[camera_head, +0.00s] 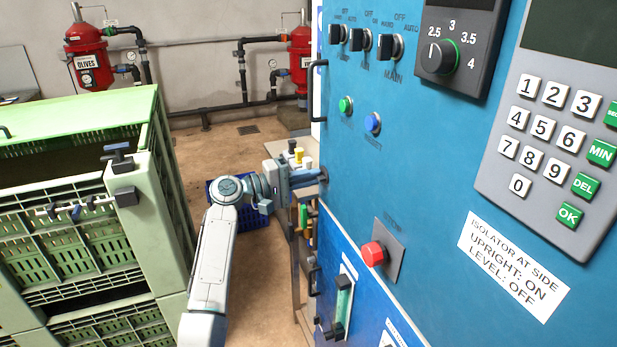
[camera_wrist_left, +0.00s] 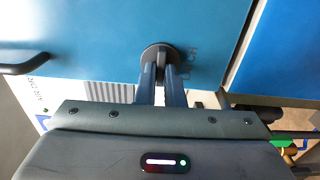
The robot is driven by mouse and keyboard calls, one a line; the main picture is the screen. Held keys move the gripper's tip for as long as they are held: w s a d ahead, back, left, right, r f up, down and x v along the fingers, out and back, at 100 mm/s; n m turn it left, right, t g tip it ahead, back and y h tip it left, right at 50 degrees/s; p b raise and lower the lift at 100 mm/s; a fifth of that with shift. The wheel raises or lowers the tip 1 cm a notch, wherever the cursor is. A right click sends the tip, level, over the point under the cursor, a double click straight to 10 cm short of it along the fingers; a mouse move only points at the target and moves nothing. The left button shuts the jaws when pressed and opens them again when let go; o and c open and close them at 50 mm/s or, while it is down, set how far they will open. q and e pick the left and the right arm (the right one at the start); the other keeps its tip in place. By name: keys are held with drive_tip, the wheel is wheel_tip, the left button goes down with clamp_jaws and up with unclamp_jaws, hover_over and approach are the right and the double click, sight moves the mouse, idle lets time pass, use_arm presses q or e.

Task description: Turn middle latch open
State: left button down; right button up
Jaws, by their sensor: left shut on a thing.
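The blue cabinet (camera_head: 420,150) fills the right of the head view. A round dark latch (camera_wrist_left: 160,54) sits on its blue side face in the left wrist view, and its edge shows in the head view (camera_head: 324,174). My left gripper (camera_head: 313,177) reaches the cabinet's left edge. In the left wrist view its two fingers (camera_wrist_left: 161,78) are shut on the latch's grip, one on each side. The fingers partly cover the latch, so its exact turn is hard to tell. Lettering beside it is partly hidden. My right gripper is not in view.
A dark handle (camera_wrist_left: 25,65) stands out on the cabinet at the left of the wrist view. A red button (camera_head: 373,254) projects from the cabinet front. Green crates (camera_head: 160,200) stand at the left, with a blue crate (camera_head: 232,217) on the floor behind my arm.

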use_arm(q)
drive_tip(key=c, duration=1.5)
unclamp_jaws()
drive_tip(key=shift+c, duration=0.2)
drive_tip(key=b+v, duration=0.4)
drive_tip(key=v, duration=0.6)
drive_tip(key=shift+s+a, duration=0.15)
drive_tip(key=shift+a, duration=0.25)
